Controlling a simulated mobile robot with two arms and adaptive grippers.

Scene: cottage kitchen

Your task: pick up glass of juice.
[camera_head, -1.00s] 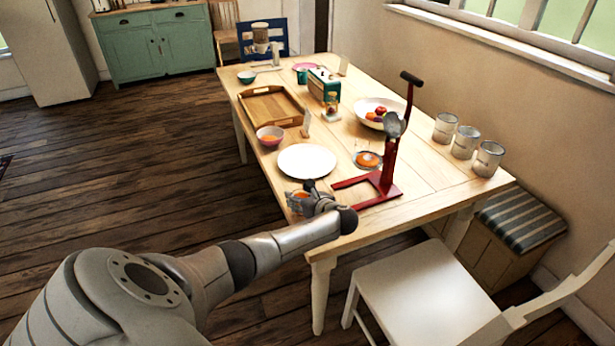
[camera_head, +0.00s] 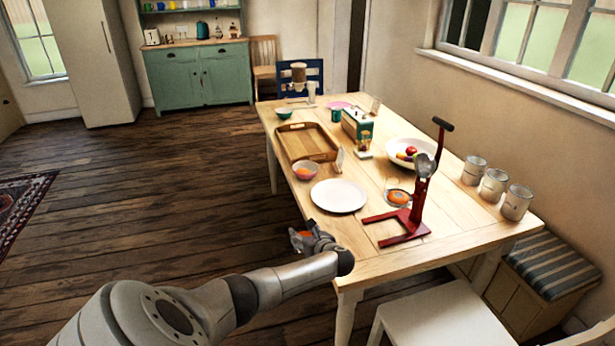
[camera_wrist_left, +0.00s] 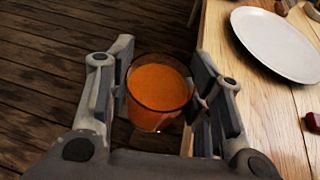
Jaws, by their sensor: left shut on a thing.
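The glass of juice (camera_wrist_left: 158,92) is a clear glass filled with orange juice. In the left wrist view it stands upright between the two fingers of my left gripper (camera_wrist_left: 160,98), which is shut on it. In the head view my left gripper (camera_head: 312,240) is beside the near left edge of the table, and the orange of the juice shows at its tip. Floor boards show beneath the glass in the wrist view, so it is off to the side of the tabletop. My right gripper is not in view.
The wooden table (camera_head: 370,245) holds a white plate (camera_head: 338,196), a red juicer stand (camera_head: 407,225), a bowl (camera_head: 305,171), a wooden tray (camera_head: 307,143) and a fruit bowl (camera_head: 409,153). Canisters (camera_head: 493,185) stand at the right. A white chair (camera_head: 440,325) is in front. The floor at left is clear.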

